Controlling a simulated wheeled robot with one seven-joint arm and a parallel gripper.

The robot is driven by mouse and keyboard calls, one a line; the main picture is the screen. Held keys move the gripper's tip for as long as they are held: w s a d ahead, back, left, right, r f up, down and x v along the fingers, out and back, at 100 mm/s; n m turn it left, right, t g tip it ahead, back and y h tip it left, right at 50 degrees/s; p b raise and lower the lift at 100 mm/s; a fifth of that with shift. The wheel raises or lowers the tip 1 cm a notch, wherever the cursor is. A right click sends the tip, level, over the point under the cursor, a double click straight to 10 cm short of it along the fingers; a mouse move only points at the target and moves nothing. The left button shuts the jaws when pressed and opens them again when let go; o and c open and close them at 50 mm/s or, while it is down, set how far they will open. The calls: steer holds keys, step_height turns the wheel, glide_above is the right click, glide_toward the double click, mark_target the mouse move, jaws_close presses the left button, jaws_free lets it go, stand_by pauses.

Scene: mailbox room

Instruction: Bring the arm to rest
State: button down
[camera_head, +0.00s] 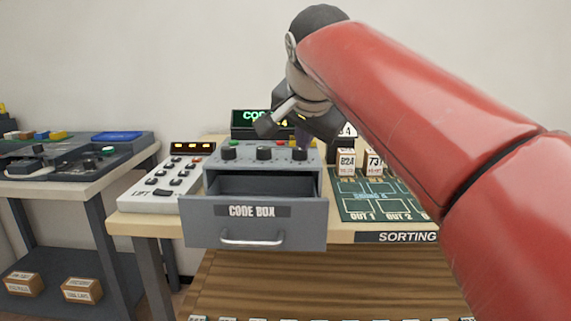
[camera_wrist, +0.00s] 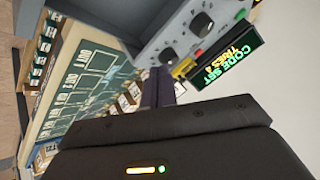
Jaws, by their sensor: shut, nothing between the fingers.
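My red arm reaches in from the right in the head view and bends down over the code box (camera_head: 262,161).
A lit display (camera_wrist: 228,50) reads CODE SET, TRIES 4. A lift keypad (camera_head: 168,183) stands left of the box. A green sorting board (camera_head: 372,203) with small numbered boxes lies right. A side table (camera_head: 75,185) stands at far left. Open air is above the desk.

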steer(key=s+d+f+n+g, duration=0.1)
steer(key=s+d+f+n, duration=0.2)
steer(key=s+d+f, duration=0.3)
steer(key=s+d+f+n+g, duration=0.2)
steer(key=s+d+f, duration=0.4)
steer(key=s+f, duration=1.1)
step_height(320, 180, down, 6)
steer(key=shift+f+n, duration=0.1)
steer(key=shift+n, duration=0.8)
